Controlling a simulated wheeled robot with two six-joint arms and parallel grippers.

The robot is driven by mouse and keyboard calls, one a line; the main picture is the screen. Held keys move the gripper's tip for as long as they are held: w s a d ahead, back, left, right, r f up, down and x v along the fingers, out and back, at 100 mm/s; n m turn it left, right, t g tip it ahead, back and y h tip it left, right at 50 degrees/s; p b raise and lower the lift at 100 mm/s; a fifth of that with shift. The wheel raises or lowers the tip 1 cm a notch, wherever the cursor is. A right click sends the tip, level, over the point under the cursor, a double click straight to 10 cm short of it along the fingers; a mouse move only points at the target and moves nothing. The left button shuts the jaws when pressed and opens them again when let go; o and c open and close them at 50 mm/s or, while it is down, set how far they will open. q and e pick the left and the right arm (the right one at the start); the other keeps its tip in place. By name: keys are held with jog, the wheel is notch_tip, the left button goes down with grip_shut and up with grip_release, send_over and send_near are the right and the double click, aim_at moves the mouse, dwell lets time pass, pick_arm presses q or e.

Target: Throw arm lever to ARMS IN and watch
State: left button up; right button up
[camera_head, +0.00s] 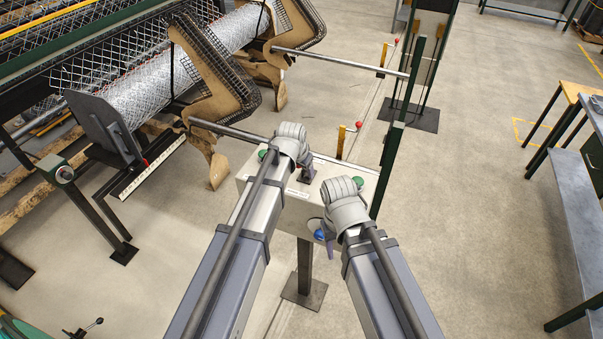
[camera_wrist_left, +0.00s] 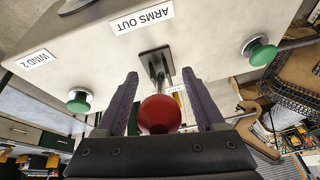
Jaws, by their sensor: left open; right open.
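The arm lever (camera_wrist_left: 157,66) has a red ball knob (camera_wrist_left: 160,115) and rises from a dark base plate on the grey control box (camera_head: 288,217). An ARMS OUT label (camera_wrist_left: 143,21) is beside the base; another label (camera_wrist_left: 177,88) is mostly hidden behind the lever. My left gripper (camera_wrist_left: 158,78) is open, its purple fingers on either side of the lever and knob. I cannot tell if they touch. In the head view my left wrist hides the lever. My right gripper (camera_head: 327,243) is open at the front of the box, near a blue knob (camera_head: 319,234).
Green buttons (camera_head: 262,154) (camera_head: 357,182) sit at both ends of the box, one near a WIND 2 label (camera_wrist_left: 38,60). Brown arms (camera_head: 212,95) stand beside the wire mesh roll (camera_head: 145,90) at the upper left. A green post (camera_head: 390,165) rises right of the box.

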pick_arm(q)
grip_shut()
dwell(0.6)
dwell(0.8)
